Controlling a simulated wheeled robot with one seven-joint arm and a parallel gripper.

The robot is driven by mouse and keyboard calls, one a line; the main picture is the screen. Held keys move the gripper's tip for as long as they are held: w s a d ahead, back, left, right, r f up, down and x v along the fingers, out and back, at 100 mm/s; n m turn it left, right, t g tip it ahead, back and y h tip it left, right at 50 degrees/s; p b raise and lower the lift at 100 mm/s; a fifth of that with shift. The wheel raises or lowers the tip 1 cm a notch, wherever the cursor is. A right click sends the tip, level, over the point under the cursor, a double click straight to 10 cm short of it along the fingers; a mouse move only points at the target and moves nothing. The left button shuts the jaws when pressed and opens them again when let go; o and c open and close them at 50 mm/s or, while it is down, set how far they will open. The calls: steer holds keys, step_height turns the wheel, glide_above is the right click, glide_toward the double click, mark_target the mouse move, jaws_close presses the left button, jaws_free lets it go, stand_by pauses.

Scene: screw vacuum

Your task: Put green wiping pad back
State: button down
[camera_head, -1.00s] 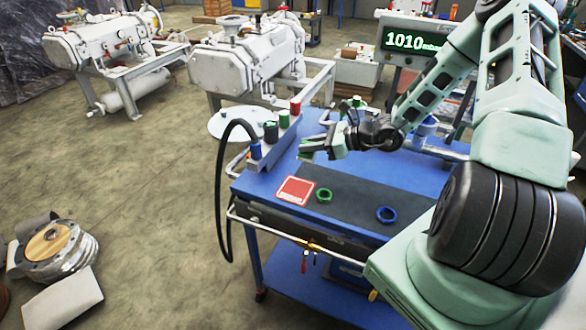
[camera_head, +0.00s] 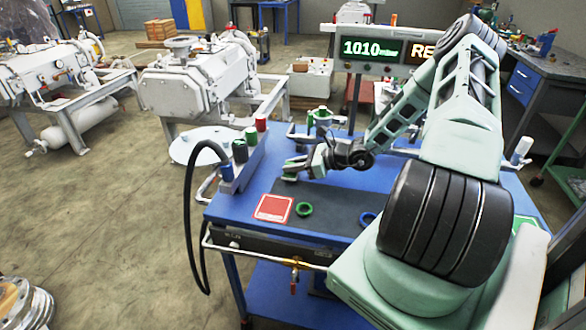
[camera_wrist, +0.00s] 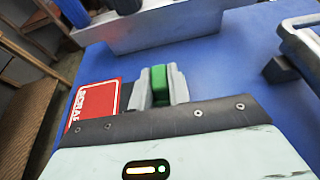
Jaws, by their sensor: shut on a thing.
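My gripper (camera_head: 290,170) is above the blue table top, beyond the red square. In the wrist view, its two grey fingers (camera_wrist: 160,85) are shut on the green wiping pad (camera_wrist: 158,82). The pad shows as a small green block between the fingers; the rest of it is hidden. A grey rack (camera_head: 240,165) stands along the table's left edge, with upright pieces in blue, dark green, green and red. Its grey side (camera_wrist: 160,28) shows ahead of the fingers in the wrist view. I see a gap of blue table between the fingertips and the rack.
A red square marked SCRAP (camera_head: 273,208) lies near the table's front left, beside a green ring (camera_head: 304,209). A blue ring (camera_head: 368,219) is partly hidden by my arm. A black hose (camera_head: 187,220) loops off the left side. A display (camera_head: 372,50) stands behind.

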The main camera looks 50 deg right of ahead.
steer(key=shift+f, duration=0.7)
steer(key=shift+f, duration=0.2)
steer(key=c, duration=1.3)
jaws_free()
steer(key=shift+c, duration=0.2)
steer(key=shift+r, duration=0.1)
